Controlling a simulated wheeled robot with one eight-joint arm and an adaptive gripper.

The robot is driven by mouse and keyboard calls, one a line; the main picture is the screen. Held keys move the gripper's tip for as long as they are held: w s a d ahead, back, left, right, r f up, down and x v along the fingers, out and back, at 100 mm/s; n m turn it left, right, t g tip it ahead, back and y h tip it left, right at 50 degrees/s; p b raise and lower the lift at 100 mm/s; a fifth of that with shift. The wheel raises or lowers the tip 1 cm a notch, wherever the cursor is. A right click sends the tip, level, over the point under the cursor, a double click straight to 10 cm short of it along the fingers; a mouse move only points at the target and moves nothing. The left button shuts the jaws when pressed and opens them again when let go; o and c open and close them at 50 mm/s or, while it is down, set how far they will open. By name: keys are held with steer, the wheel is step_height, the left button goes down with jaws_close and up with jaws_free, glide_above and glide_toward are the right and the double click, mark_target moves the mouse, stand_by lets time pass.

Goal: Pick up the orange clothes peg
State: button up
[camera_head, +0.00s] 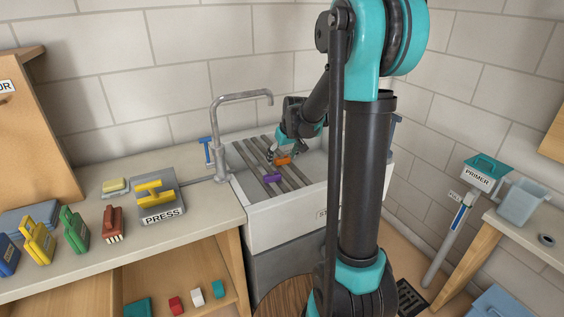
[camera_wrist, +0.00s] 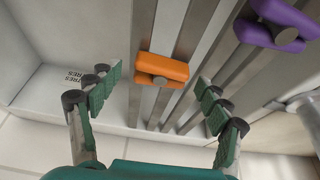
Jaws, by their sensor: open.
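The orange clothes peg (camera_head: 282,160) lies on the grey metal bars (camera_head: 287,183) across the sink. In the wrist view the orange peg (camera_wrist: 162,70) lies across the bars, in the gap between my fingers and a little beyond the fingertips. My gripper (camera_wrist: 155,88) is open and empty, with green pads on both sides. In the head view my gripper (camera_head: 288,150) hangs over the sink, close to the orange peg. A purple peg (camera_head: 272,177) lies on the bars nearby; it also shows at the upper right of the wrist view (camera_wrist: 276,24).
The white sink (camera_head: 275,228) has a tap (camera_head: 218,130) at its back left. Small blocks sit on the shelf below. A grey container (camera_head: 520,203) stands on the right table.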

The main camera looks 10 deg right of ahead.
mark_target(281, 157)
steer(key=c, duration=0.9)
steer(key=shift+c, duration=0.2)
steer(key=shift+r, duration=0.9)
steer(key=shift+v, duration=1)
steer(key=s+d, duration=0.1)
steer(key=s, duration=0.4)
steer(key=s+d, duration=0.2)
steer(key=s, duration=0.4)
steer(key=s+d, duration=0.2)
steer(key=s, duration=0.3)
steer(key=shift+s+d+f, duration=0.1)
steer(key=shift+s+d, duration=0.1)
